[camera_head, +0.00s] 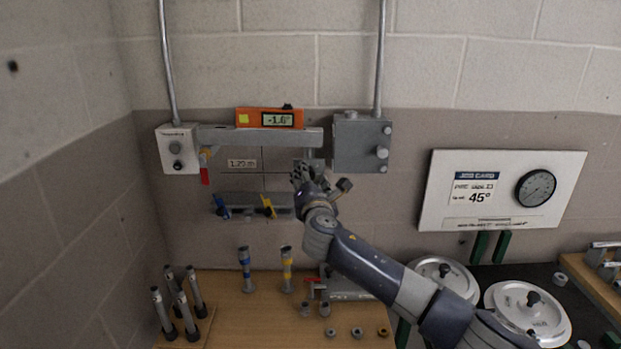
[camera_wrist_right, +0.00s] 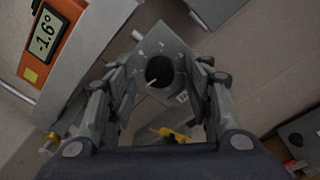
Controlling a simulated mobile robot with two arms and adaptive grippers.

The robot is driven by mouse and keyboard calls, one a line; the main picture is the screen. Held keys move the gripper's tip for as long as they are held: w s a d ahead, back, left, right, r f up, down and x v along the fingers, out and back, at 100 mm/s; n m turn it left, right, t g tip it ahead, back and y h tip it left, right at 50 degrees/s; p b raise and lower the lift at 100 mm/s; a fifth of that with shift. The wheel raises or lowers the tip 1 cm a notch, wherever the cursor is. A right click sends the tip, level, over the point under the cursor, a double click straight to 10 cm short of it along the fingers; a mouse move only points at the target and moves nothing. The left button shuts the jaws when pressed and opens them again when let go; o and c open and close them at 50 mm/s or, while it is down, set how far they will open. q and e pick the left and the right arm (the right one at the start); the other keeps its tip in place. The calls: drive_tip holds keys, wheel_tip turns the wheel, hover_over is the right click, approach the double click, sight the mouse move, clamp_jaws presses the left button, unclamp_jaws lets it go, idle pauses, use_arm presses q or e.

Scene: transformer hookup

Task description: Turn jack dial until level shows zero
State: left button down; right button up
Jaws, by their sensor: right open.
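The orange level (camera_head: 269,118) sits on the grey horizontal beam (camera_head: 225,136). In the right wrist view the level (camera_wrist_right: 45,35) shows -1.6° on its screen. A round black dial (camera_wrist_right: 159,71) with a light pointer mark sits on a grey plate (camera_wrist_right: 174,45), which I take to be the jack. My right gripper (camera_head: 303,176) is open below the right end of the beam and hides the jack in the head view. In the wrist view its fingers (camera_wrist_right: 160,84) stand on either side of the dial; I cannot tell whether they touch it. My left gripper is not in view.
A grey box (camera_head: 361,143) is on the wall right of the beam. A shelf (camera_head: 240,199) with blue and yellow clips is below. The wooden bench (camera_head: 240,318) holds several upright posts and small rings. A job card panel (camera_head: 478,212) with a gauge hangs at right.

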drive_tip(key=c, duration=1)
drive_tip(key=shift+c, duration=0.2)
drive_tip(key=shift+a+f+m+t+h+b, duration=0.1)
drive_tip(key=shift+m+t+h+b, duration=0.1)
drive_tip(key=shift+m+b, duration=2.55)
drive_tip(key=shift+d+f+m+t+h+b, duration=0.1)
drive_tip(key=shift+f+m+t+h+b, duration=0.1)
drive_tip(key=shift+m+b, duration=2.6)
drive_tip(key=shift+a+f+m+t+h+b, duration=0.1)
drive_tip(key=shift+m+h+b, duration=0.1)
drive_tip(key=shift+m+b, duration=2.55)
